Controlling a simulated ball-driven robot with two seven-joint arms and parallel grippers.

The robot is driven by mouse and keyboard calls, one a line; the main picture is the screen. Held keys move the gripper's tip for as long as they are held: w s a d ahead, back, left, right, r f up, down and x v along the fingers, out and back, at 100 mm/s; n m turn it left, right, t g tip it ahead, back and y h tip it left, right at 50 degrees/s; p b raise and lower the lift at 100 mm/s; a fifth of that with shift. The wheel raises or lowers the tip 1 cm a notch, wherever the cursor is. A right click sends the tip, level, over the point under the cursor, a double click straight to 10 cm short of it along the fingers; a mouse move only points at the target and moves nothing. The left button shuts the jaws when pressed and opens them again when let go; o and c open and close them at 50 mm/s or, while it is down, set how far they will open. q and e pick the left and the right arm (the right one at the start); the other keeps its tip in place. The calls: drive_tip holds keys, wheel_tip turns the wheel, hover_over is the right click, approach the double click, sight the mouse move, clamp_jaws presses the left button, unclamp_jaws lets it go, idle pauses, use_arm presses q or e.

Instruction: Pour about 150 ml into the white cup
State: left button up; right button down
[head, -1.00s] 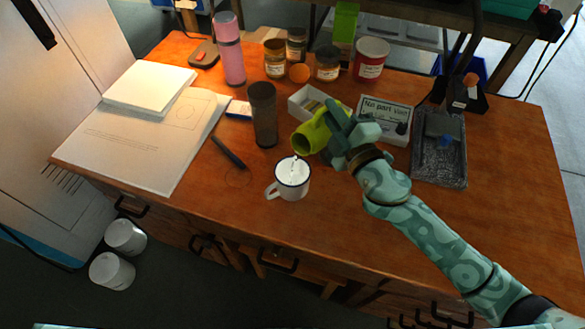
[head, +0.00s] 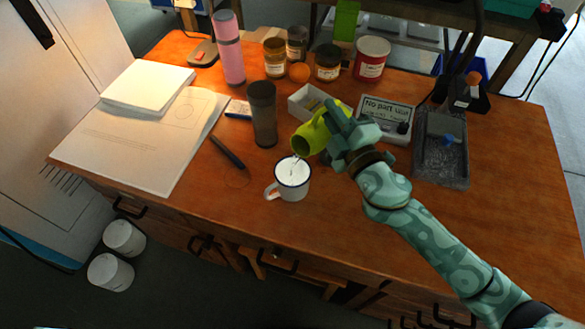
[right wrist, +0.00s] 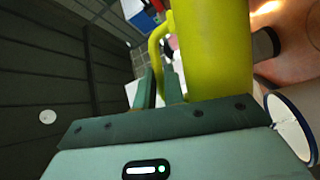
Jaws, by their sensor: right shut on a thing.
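The white cup (head: 292,180) with a dark rim stands upright on the wooden table, its handle to the left. My right gripper (head: 340,128) is shut on a yellow-green jug (head: 312,136), which is tilted with its mouth down to the left, above and just behind the cup. A thin stream falls from the jug into the cup. The level inside is hard to judge. In the right wrist view the jug (right wrist: 212,50) fills the top middle, and the cup (right wrist: 292,128) shows at the right edge. My left gripper is not in view.
A dark tumbler (head: 263,115) stands left of the jug, and a white box (head: 305,103) lies behind it. A sign (head: 386,120) and a grey tray (head: 440,150) are to the right. The table in front of the cup is clear.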

sight(338, 105)
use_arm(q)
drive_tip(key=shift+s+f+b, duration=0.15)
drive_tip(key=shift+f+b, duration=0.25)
use_arm(e)
drive_tip(key=shift+s+a+n, duration=0.15)
drive_tip(key=shift+n, duration=0.25)
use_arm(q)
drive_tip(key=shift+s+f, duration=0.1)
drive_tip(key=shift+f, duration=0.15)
use_arm(e)
drive_tip(key=shift+s+a+r+n+t+y, duration=0.15)
drive_tip(key=shift+s+r+n+t+y, duration=0.15)
drive_tip(key=shift+n, duration=0.2)
idle(0.6)
